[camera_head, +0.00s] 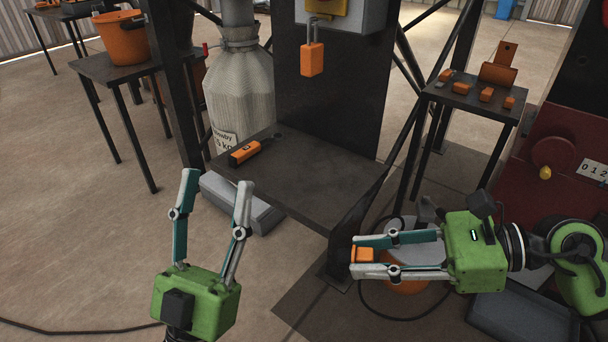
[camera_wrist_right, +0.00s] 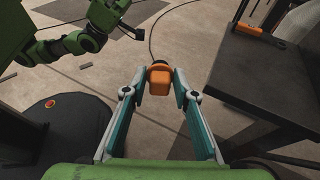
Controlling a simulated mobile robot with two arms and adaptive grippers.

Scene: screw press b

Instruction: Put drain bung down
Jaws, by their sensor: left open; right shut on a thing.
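The drain bung, a small orange block-like piece (camera_head: 362,254), is held between the fingertips of my right gripper (camera_head: 355,256). It also shows between the fingers in the right wrist view (camera_wrist_right: 160,85), with a darker end at its far side. My right gripper is shut on it, in the air in front of the dark shelf's near right corner. The gripper's fingers hide the sides of the bung. My left gripper (camera_head: 215,178) is open and empty, pointing up the picture, left of the shelf's front edge.
The dark shelf (camera_head: 300,190) is mostly bare, with an orange handheld device (camera_head: 245,152) at its left. A small side table (camera_head: 470,98) at the right carries several orange pieces. An orange bucket (camera_head: 408,287) stands below my right gripper. A grey tray (camera_head: 525,318) lies nearby.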

